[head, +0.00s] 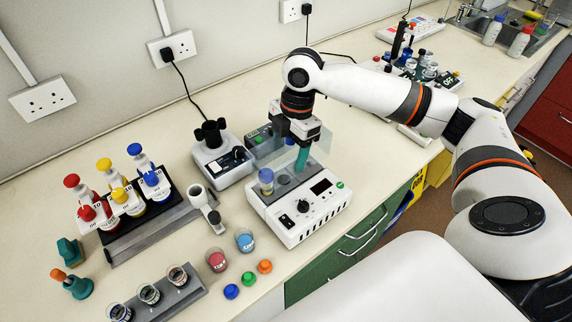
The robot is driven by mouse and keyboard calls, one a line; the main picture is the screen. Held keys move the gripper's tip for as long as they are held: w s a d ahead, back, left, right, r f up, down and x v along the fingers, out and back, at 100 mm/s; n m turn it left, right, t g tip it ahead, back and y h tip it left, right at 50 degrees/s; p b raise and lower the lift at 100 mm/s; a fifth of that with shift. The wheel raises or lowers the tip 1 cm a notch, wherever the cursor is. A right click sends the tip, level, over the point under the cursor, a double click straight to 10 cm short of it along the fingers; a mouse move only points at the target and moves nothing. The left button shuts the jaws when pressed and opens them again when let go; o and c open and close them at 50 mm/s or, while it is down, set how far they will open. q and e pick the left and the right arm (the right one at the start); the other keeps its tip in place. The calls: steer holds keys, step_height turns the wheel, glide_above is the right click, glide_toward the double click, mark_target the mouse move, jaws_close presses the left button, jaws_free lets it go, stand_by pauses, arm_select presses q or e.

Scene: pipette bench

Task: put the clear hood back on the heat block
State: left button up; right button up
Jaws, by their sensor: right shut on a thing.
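The heat block (312,214) is a white box with a dial, a dark display and a green mark, standing on the bench at mid picture. A tube (266,178) with a blue top stands upright at its left end. My right gripper (302,146) is above the block's back part, pointing down and shut. A teal piece shows below its fingers. The clear hood (322,142) shows as faint see-through panels around the fingers, behind and above the block; its outline is hard to make out. My left gripper is out of view.
A white device with black knobs (220,158) stands close left of the block. Colored bottles on a black rack (130,212) are further left. Several labware items stand at the back right.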

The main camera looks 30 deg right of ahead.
steer(key=shift+f, duration=0.45)
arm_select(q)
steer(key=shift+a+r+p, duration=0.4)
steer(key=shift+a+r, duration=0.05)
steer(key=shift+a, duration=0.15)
arm_select(e)
step_height(320, 180, down, 4)
steer(key=shift+a, duration=0.1)
steer(key=o, duration=1)
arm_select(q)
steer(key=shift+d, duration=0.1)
